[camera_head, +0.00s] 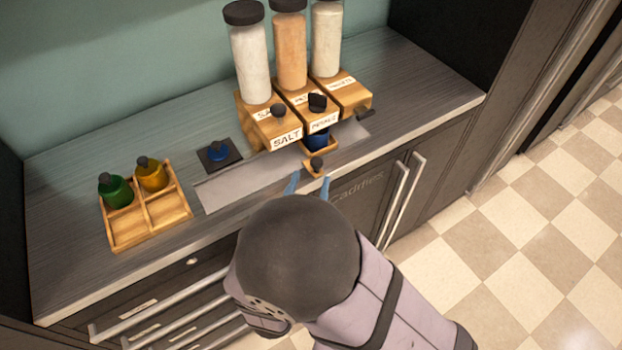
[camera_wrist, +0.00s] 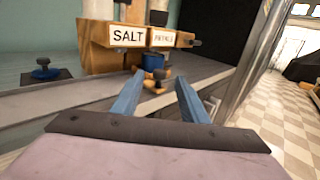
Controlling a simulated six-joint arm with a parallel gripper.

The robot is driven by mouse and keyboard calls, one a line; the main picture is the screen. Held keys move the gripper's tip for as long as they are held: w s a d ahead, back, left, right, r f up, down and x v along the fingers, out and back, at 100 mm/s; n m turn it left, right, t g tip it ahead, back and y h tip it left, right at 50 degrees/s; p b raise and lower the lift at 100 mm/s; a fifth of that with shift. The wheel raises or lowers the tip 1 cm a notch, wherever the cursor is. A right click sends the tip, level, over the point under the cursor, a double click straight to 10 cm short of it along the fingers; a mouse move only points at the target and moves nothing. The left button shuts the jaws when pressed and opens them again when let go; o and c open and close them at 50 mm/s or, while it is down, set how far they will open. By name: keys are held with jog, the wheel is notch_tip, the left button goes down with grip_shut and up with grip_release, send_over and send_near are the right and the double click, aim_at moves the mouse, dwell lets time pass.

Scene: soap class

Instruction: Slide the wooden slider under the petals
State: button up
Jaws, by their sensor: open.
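The wooden slider (camera_head: 316,169), with a dark knob on its front, stands on the grey strip in front of the dispensers; it also shows in the wrist view (camera_wrist: 158,86). A blue pot (camera_head: 318,141) sits at its back part, below the front of the middle dispenser, whose label (camera_head: 324,121) seems to read petals. That dispenser has a peach-filled cylinder (camera_head: 291,52). My gripper (camera_head: 308,184) is open, its blue fingers on either side of the slider's front in the wrist view (camera_wrist: 158,80). I cannot tell whether they touch it.
The salt dispenser (camera_head: 285,138) stands to the left and a third dispenser (camera_head: 350,95) to the right. A blue-capped piece on a dark square (camera_head: 218,153) lies left. A wooden tray (camera_head: 166,214) holds green and yellow bottles. The grey strip (camera_head: 240,188) is clear on its left.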

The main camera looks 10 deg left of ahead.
jog(key=shift+s, duration=0.1)
dwell(0.3)
jog(key=shift+s, duration=1.95)
jog(key=shift+s+d+r+p, duration=0.25)
jog(key=shift+s+r+p, duration=0.2)
jog(key=shift+r+p, duration=0.4)
jog(key=shift+s+d+r+p, duration=0.25)
jog(key=shift+s+r+p, duration=0.15)
jog(key=shift+r+p, duration=0.45)
jog(key=shift+s+d+r+p, duration=0.25)
jog(key=shift+s+r+p, duration=0.2)
jog(key=shift+r+p, duration=0.4)
